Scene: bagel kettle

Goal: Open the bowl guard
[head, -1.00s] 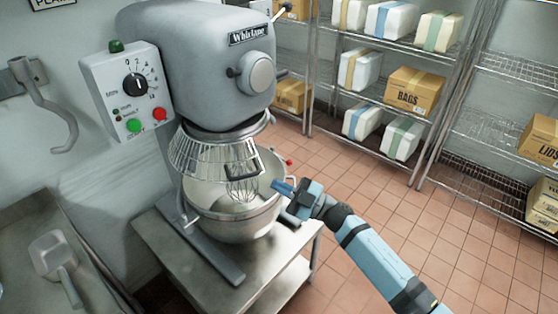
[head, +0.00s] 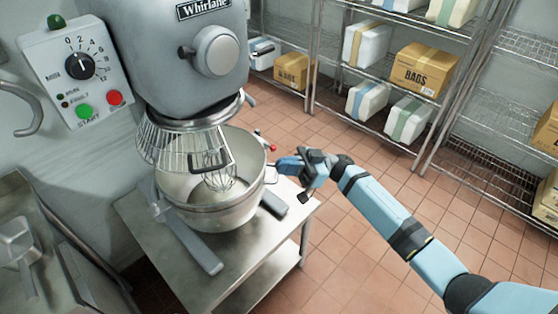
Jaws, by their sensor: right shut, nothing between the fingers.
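The bowl guard (head: 165,146) is a wire cage under the mixer head. It hangs over the left and front of the steel bowl (head: 214,216), and the right part of the bowl's mouth shows uncovered. A dark handle (head: 209,163) is on the guard's right end. The whisk (head: 220,182) shows below the handle, inside the bowl. My right gripper (head: 281,165) is shut and empty, just right of the bowl's rim and away from the guard handle. Whether it touches the bowl's side is unclear. My left gripper is not in view.
The grey mixer (head: 190,60) stands on a steel table (head: 245,262). Its control panel (head: 75,75) is at upper left. A counter with a scoop (head: 18,250) is at left. Wire shelves with boxes (head: 420,70) stand behind. Tiled floor is clear at right.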

